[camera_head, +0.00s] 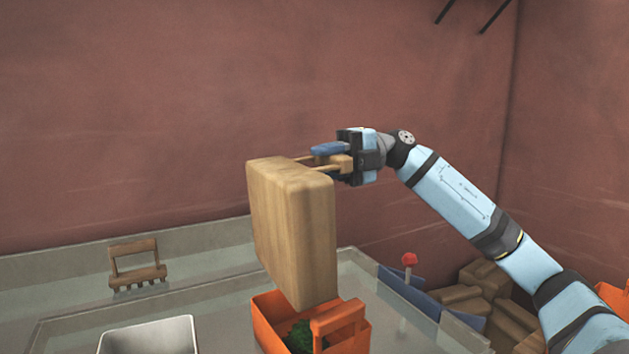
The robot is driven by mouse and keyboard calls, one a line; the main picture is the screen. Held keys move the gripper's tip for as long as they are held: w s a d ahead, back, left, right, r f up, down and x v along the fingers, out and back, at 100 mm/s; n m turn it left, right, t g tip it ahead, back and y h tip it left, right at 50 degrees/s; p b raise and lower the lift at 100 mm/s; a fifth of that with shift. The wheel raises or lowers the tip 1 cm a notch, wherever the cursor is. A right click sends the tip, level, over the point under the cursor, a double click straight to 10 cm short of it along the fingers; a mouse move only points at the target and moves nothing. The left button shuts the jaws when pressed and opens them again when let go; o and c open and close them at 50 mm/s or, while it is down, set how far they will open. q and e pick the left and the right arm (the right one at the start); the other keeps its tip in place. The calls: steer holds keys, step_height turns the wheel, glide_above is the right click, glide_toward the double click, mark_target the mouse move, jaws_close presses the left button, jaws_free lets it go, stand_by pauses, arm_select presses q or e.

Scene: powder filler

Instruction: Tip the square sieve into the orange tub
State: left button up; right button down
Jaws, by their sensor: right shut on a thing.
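The square wooden sieve (300,235) is held up on edge, steeply tilted, above the orange tub (262,330). Its lower edge is just over the tub's opening. My right gripper (328,160) is shut on the sieve's handle at its upper right. The side facing me is plain wood, and the sieve's inside is hidden. The tub stands on the counter at the bottom centre, with dark green stuff (299,338) inside it. I cannot tell whether anything is falling from the sieve. My left gripper is not in view.
A grey metal container (150,338) stands left of the tub. A wooden rack-like piece (137,265) is at the back left. A red-knobbed lever (409,260) stands right of the tub, near brown sacks or blocks (485,290). The wall is behind.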

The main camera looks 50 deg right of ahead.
steer(key=shift+d+f+b, duration=0.2)
steer(key=shift+f+b, duration=0.1)
steer(key=shift+s+d+r+y+b, duration=0.1)
steer(key=shift+s+d+y+b, duration=0.05)
steer(key=shift+d+y+b, duration=0.15)
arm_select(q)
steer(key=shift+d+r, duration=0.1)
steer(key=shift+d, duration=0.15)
